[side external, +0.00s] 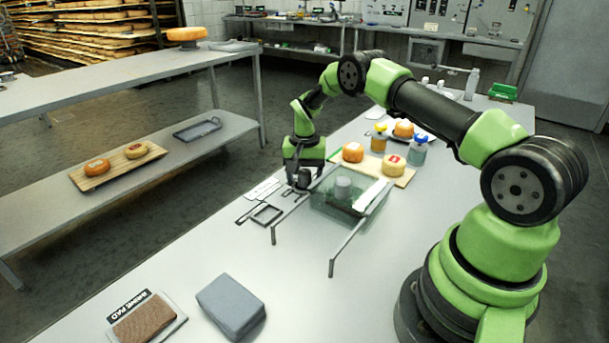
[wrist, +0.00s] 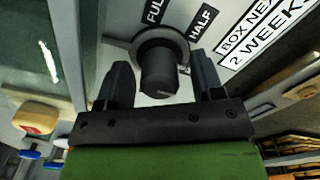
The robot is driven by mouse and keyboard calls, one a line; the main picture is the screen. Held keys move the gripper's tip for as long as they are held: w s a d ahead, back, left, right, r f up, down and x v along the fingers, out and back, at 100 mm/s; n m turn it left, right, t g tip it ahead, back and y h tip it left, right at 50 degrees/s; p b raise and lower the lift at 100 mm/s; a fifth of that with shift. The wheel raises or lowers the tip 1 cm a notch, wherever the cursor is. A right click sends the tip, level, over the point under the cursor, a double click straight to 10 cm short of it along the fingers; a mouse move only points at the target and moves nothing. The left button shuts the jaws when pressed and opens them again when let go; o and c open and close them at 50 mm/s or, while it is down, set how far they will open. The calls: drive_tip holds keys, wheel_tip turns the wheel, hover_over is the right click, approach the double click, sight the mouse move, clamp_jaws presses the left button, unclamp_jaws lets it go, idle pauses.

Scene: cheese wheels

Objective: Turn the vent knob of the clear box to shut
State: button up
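The clear box (side external: 340,216) stands on the grey table between thin metal rails, with a pale round item visible inside. In the wrist view the dark round vent knob (wrist: 158,74) sits on a grey ring, with a FULL label (wrist: 154,12) and a HALF label (wrist: 201,22) beside it. My gripper (wrist: 160,68) is open, with one finger on each side of the knob and a visible gap on both sides. In the side view my gripper (side external: 303,182) points down at the box's left end and hides the knob. No SHUT label is visible.
A wooden board (side external: 405,177) with cheese wheels (side external: 353,152) and capped jars (side external: 418,152) stand behind the box. Dark frames (side external: 266,214) lie left of it. A grey block (side external: 231,306) and a brine pad (side external: 148,318) lie in front. The table between is clear.

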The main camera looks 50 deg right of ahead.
wheel_tip(320, 180, up, 10)
drive_tip(key=shift+f, duration=0.1)
idle(0.4)
drive_tip(key=shift+r, duration=0.2)
wheel_tip(320, 180, up, 10)
drive_tip(key=n+t, duration=0.2)
hover_over(305, 171)
drive_tip(key=s+a, duration=0.2)
drive_tip(key=a, duration=0.4)
drive_tip(key=s+a+r+n+t, duration=0.2)
drive_tip(key=s+a+r, duration=0.35)
drive_tip(key=r, duration=0.25)
drive_tip(key=s+a+r+n+t+y, duration=0.1)
drive_tip(key=s+a, duration=0.2)
drive_tip(key=s, duration=0.5)
drive_tip(key=s+a+n+t+y, duration=0.1)
drive_tip(key=s+a, duration=0.3)
drive_tip(key=s, duration=0.5)
drive_tip(key=shift+s+r+n+t, duration=0.35)
drive_tip(key=shift+n+t, duration=0.25)
drive_tip(key=shift+n, duration=0.1)
drive_tip(key=shift+a, duration=0.1)
